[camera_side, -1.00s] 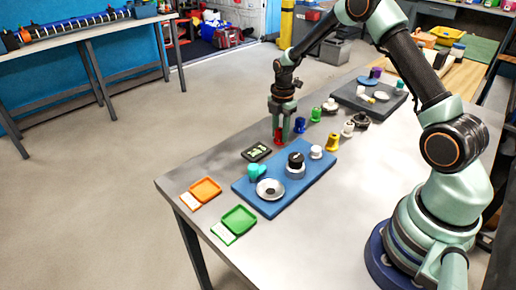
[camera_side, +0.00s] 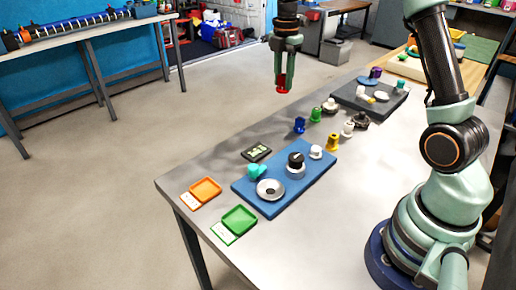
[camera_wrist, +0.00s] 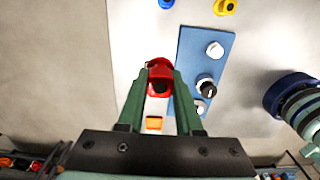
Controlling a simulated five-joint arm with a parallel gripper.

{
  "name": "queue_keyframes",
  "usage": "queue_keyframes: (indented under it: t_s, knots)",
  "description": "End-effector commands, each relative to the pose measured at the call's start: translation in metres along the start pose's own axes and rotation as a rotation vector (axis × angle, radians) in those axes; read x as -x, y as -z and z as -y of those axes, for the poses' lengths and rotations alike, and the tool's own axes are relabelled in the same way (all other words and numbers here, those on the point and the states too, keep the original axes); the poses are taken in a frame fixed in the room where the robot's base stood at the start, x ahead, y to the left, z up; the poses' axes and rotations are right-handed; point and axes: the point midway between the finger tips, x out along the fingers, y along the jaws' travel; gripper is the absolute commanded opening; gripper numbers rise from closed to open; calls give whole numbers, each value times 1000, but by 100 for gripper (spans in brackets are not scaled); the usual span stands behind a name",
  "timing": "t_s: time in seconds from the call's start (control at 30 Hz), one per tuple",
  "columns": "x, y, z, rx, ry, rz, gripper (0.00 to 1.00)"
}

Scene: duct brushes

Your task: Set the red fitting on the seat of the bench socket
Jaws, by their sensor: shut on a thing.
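My gripper (camera_side: 285,85) is shut on the red fitting (camera_side: 283,88) and holds it high above the bench. In the wrist view the red fitting (camera_wrist: 159,70) sits between the two green fingers (camera_wrist: 160,78), with a dark opening facing the camera. On the blue board (camera_side: 318,168) a silver ring-shaped part (camera_side: 270,189) with a dark centre looks like the bench socket, but I cannot be sure. Its top appears empty. In the wrist view my right finger covers part of the blue board (camera_wrist: 193,50).
The board also carries a black-topped knob (camera_side: 296,160), a teal piece (camera_side: 256,171) and a white cap (camera_side: 316,152). An orange tray (camera_side: 205,190) and a green tray (camera_side: 239,220) lie at the near left. Blue (camera_side: 299,125), green (camera_side: 316,114) and yellow (camera_side: 332,142) fittings stand behind.

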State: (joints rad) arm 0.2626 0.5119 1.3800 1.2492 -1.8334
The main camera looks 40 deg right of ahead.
Motion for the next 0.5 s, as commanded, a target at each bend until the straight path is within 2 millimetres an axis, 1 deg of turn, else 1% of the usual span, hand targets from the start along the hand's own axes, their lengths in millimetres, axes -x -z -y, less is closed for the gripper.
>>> queue_keyframes:
  t_s: [0.03,0.1,0.17,0.27,0.37,0.47,0.5]
  knots:
    - [7,0,-1,0,-2,1,0]
    - [13,1,0,1,-2,1,0]
    - [15,4,0,7,-1,0,0]
    - [13,18,4,30,1,0,0]
    - [4,43,12,72,4,-1,0]
    - [-10,75,25,129,3,-1,0]
    - [-16,88,32,153,4,-1,0]
